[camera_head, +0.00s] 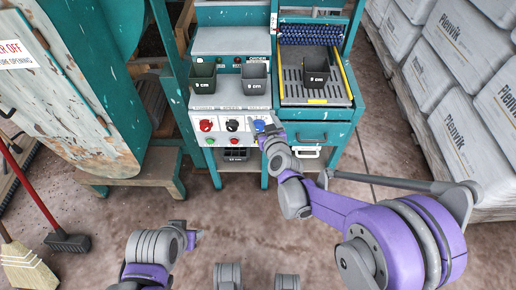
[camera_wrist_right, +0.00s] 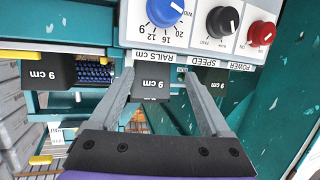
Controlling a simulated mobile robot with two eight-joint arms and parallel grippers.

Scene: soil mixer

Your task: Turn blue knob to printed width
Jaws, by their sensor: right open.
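The blue knob (camera_head: 259,125) is at the right end of the panel's knob row in the head view. It also shows at the top of the right wrist view (camera_wrist_right: 164,10), cut by the edge, with a numbered dial under it. A pale mark shows on the knob, but I cannot tell its exact setting. My right gripper (camera_wrist_right: 160,72) is open and empty, its fingers apart below the knob in that view. In the head view it is by the panel's right end (camera_head: 270,130). Black pots carry printed widths; one on the tray (camera_head: 316,78) seems to read 9 cm.
A black speed knob (camera_head: 232,125) and a red power knob (camera_head: 206,125) sit left of the blue one. Two more pots, left (camera_head: 203,78) and middle (camera_head: 254,79), stand on the machine. Stacked bags (camera_head: 450,75) line the right. Brooms stand at left.

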